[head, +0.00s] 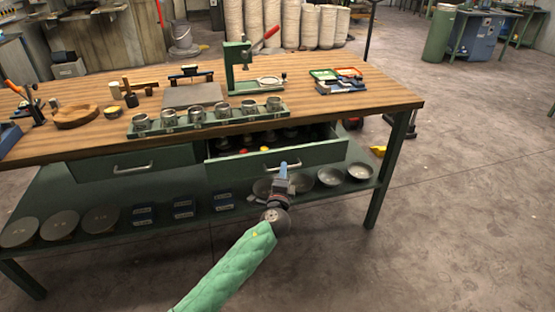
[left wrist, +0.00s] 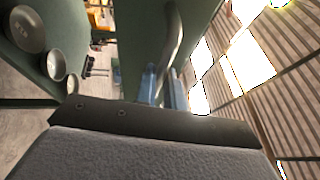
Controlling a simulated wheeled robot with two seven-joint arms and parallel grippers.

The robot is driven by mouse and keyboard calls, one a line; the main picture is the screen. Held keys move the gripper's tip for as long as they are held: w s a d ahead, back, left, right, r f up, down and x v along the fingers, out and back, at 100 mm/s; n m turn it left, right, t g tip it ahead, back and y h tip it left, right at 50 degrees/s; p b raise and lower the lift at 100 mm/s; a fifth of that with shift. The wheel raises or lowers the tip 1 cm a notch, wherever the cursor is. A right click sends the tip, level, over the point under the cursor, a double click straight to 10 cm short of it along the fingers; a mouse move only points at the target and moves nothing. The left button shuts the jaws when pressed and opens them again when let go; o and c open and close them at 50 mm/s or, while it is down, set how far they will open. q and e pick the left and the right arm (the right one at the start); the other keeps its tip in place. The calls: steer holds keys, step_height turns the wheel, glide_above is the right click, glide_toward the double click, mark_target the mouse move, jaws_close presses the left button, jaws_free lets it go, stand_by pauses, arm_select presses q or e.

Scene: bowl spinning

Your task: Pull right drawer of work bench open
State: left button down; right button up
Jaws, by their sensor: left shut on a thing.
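The work bench (head: 60,150) has a wooden top and a green frame with two drawers. The right drawer (head: 228,172) is pulled partly out, and dark and coloured items show inside it. The left drawer (head: 100,171) is closed. My left gripper (head: 283,170) is at the front of the right drawer, shut on its metal handle (head: 297,164). In the left wrist view the blue-grey fingers (left wrist: 164,88) are at the curved handle (left wrist: 172,35), beside the green drawer front (left wrist: 138,40). My right gripper is in neither view.
A green rack of metal cups (head: 205,122) stands along the bench's front edge above the drawers. The floor in front and to the right is clear.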

arm_select(q)
steer(key=s+d, duration=0.3)
steer(key=s, duration=0.9)
steer(key=shift+s+d+b, duration=0.15)
steer(key=shift+s+b, duration=0.15)
steer(key=shift+s, duration=0.05)
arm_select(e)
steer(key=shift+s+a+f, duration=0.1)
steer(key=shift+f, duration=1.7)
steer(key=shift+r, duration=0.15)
arm_select(q)
steer(key=c, duration=1.5)
jaws_free()
steer(key=b+v, duration=0.1)
steer(key=v, duration=0.6)
steer(key=shift+s, duration=0.35)
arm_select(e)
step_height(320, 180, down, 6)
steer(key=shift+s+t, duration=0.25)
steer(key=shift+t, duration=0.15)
arm_select(q)
steer(key=shift+f, duration=0.1)
